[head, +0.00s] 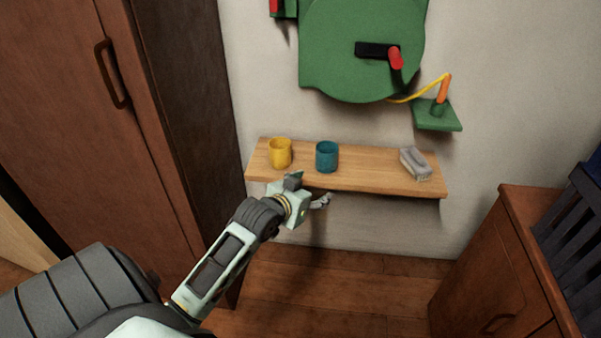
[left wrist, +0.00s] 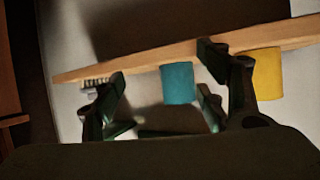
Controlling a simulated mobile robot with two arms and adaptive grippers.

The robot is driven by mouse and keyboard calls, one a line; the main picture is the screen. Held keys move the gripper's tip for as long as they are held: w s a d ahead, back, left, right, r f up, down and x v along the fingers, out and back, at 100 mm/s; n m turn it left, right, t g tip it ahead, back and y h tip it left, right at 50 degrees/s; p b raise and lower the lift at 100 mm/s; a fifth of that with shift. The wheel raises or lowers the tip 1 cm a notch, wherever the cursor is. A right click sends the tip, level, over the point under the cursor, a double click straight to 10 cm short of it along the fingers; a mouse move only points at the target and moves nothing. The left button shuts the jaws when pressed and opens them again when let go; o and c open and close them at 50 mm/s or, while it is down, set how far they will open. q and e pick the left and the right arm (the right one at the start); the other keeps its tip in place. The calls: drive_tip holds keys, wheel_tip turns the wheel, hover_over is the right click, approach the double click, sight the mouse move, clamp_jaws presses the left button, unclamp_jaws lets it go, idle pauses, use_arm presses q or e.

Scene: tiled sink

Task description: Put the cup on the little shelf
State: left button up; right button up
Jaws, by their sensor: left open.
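A teal cup (head: 327,156) stands upright near the middle of the wooden wall shelf (head: 375,172). A yellow cup (head: 280,152) stands upright to its left on the same shelf. My left gripper (head: 319,202) is near the shelf's front edge, in front of the teal cup, and holds nothing. In the left wrist view, where the scene looks upside down, its open fingers (left wrist: 165,90) frame the teal cup (left wrist: 178,83), apart from it. The yellow cup (left wrist: 266,76) is partly behind the right-hand finger there. My right gripper is out of view.
A grey brush-like block (head: 415,163) lies at the shelf's right end. A small green ledge (head: 437,115) with an orange piece and a big green panel (head: 360,45) are on the wall above. A tall brown cabinet (head: 95,110) stands left, a low wooden cabinet (head: 500,265) right.

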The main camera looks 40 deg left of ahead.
use_arm(q)
drive_tip(key=s+d+f+m+g, duration=0.1)
drive_tip(key=s+d+f+g, duration=0.2)
drive_tip(key=s+d+f, duration=0.3)
drive_tip(key=s+d+f+m+g+h, duration=0.1)
drive_tip(key=s+d+f+g, duration=0.2)
drive_tip(key=s+d+f, duration=0.3)
drive_tip(key=s+d+f+m+g+h, duration=0.1)
drive_tip(key=s+d+f+g, duration=0.2)
drive_tip(key=s+f, duration=1.1)
drive_tip(key=s+d, duration=0.2)
drive_tip(key=d, duration=0.1)
drive_tip(key=shift+d+f+g, duration=0.2)
drive_tip(key=shift+f+g, duration=0.15)
drive_tip(key=shift+g, duration=0.05)
